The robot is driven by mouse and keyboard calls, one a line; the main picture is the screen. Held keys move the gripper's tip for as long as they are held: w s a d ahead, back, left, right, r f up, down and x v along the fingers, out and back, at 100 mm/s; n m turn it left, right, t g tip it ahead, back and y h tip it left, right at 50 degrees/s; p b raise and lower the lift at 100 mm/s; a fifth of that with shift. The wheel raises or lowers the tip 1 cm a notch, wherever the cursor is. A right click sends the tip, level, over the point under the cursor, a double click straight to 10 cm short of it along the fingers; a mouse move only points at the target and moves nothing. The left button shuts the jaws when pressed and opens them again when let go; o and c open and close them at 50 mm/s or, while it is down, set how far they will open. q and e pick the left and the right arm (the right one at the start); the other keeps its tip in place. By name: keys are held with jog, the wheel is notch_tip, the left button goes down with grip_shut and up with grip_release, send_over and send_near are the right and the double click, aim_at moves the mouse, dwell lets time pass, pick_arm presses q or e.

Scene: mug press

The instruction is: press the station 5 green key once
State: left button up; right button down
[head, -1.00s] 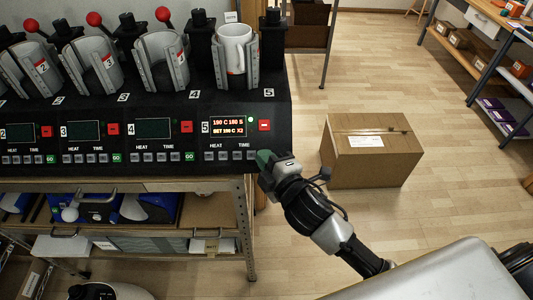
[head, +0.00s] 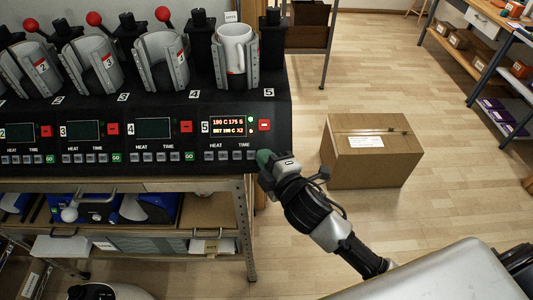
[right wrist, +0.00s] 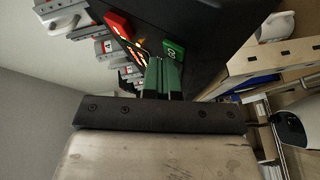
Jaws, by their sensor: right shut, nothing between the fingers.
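Station 5 (head: 205,145) is the rightmost unit of the black press bench. Its lit display (head: 227,128) shows orange text, apparently "190 C 175 S" on the top line. The station 5 green key (right wrist: 173,50) shows in the right wrist view, just beyond my fingertips and slightly right of them. In the head view my gripper hides it. My right gripper (head: 264,158) is shut and empty, its green fingertips at the right end of the station 5 key row. It also shows in the right wrist view (right wrist: 163,66). I cannot tell whether it touches the key. My left gripper is not in view.
A white mug (head: 233,42) stands in the station 5 press. A red switch (head: 264,125) sits right of the display. Stations to the left have their own green keys (head: 189,157). A cardboard box (head: 365,160) lies on the floor at the right.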

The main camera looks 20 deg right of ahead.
jog(key=shift+s+a+r+p, duration=0.15)
jog(key=shift+s+r+p, duration=0.45)
jog(key=shift+p, duration=0.1)
jog(key=s+r+p, duration=0.1)
jog(key=s+a+r+p, duration=0.1)
jog(key=s+r+p, duration=0.1)
jog(key=shift+s+r, duration=0.2)
jog(key=shift+s, duration=0.05)
dwell(0.3)
jog(key=shift+f, duration=0.1)
dwell(0.6)
